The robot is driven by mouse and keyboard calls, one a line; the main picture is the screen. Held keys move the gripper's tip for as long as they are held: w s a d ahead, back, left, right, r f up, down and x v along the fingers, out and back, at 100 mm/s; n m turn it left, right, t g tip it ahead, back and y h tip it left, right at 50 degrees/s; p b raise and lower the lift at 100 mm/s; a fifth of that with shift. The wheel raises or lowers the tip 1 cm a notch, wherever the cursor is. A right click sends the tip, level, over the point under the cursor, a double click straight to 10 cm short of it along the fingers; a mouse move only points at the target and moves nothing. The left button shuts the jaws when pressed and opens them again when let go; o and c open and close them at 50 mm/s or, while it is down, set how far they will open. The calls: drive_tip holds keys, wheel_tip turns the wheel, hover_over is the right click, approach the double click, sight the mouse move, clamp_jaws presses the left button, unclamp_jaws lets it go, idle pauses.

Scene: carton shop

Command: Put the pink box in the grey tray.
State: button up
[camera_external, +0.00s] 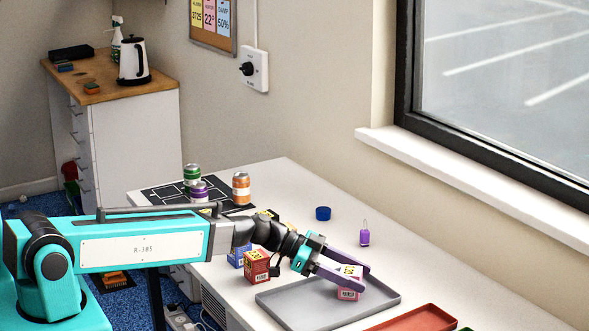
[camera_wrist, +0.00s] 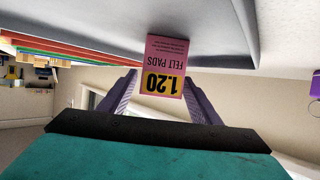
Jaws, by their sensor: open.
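The pink box (camera_external: 348,287) is a small box with a yellow price label reading 1.20 and the words FELT PADS. It is within the grey tray (camera_external: 298,306) and appears to stand on its floor. In the wrist view the picture is upside down, and the pink box (camera_wrist: 165,62) meets the grey tray (camera_wrist: 90,25) at its base. My gripper (camera_external: 364,279) is open, with its purple fingers on either side of the pink box. The wrist view shows a gap beside the box on the left; contact on the right is unclear.
A red tray (camera_external: 415,320) lies just right of the grey tray. A red box (camera_external: 257,266) and a blue box (camera_external: 237,257) stand left of it. A purple tag (camera_external: 364,236) and blue lid (camera_external: 323,213) lie behind. Cans, including an orange one (camera_external: 241,188), stand farther back.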

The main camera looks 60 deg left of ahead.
sight(355, 271)
drive_tip(key=shift+r+p, duration=0.2)
drive_tip(key=shift+p, duration=0.1)
drive_tip(key=shift+r+b+v, duration=0.15)
drive_tip(key=shift+b+v, duration=0.25)
drive_tip(key=shift+v, duration=0.45)
drive_tip(key=shift+r+b+v, duration=0.15)
drive_tip(key=shift+b+v, duration=0.2)
drive_tip(key=shift+v, duration=0.45)
drive_tip(key=shift+w+d+r+b, duration=0.1)
drive_tip(key=shift+r+b, duration=0.75)
drive_tip(key=shift+r, duration=2.3)
